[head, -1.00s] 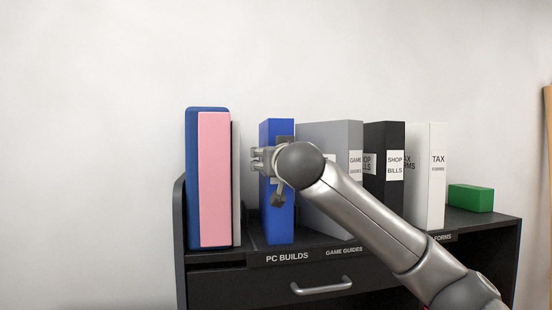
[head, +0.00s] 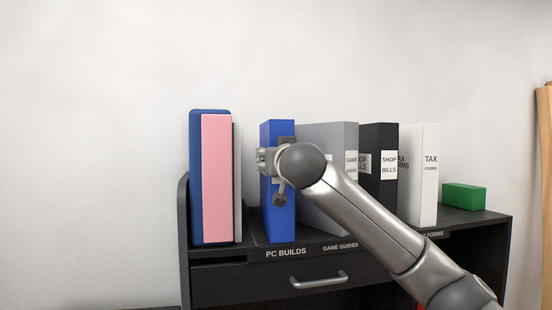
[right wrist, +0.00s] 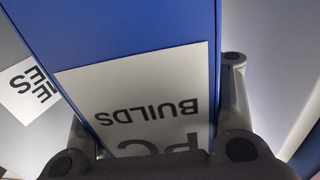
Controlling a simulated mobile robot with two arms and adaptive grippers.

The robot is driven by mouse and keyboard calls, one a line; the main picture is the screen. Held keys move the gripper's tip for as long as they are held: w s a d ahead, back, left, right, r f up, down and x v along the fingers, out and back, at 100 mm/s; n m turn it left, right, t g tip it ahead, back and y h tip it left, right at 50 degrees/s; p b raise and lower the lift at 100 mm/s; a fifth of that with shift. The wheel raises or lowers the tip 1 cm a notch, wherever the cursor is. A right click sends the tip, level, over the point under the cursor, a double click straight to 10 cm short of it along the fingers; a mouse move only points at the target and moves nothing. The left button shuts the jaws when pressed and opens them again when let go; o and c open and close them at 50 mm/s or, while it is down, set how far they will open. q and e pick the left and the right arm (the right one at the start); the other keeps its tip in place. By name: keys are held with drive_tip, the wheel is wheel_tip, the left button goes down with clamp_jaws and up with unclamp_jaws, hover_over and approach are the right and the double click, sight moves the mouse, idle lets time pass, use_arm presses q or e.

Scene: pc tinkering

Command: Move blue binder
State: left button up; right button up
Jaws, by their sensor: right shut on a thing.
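The blue binder (head: 279,222) stands upright on the black cabinet top, above the "PC BUILDS" shelf label. In the right wrist view the blue binder (right wrist: 125,38) fills the middle, with its white "PC BUILDS" label upside down. My right gripper (head: 268,160) is shut on the binder's spine at mid height, and my wrist hides part of it. The right wrist view shows the fingers of my right gripper (right wrist: 155,110) on both sides of the binder. My left gripper is not in view.
To the right stand a grey binder (head: 320,135), a black binder (head: 381,140) and a white binder (head: 423,195), then a green block (head: 464,196). To the left stand pink (head: 216,180) and dark blue (head: 196,180) upright items. The black cabinet (head: 222,285) has a drawer handle (head: 318,281).

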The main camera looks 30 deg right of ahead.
drive_tip(key=o, duration=1.1)
drive_tip(key=shift+w+d, duration=0.15)
drive_tip(key=shift+w, duration=0.05)
drive_tip(key=o, duration=0.4)
drive_tip(key=shift+w+f, duration=0.1)
drive_tip(key=shift+s, duration=0.2)
drive_tip(key=v, duration=1.2)
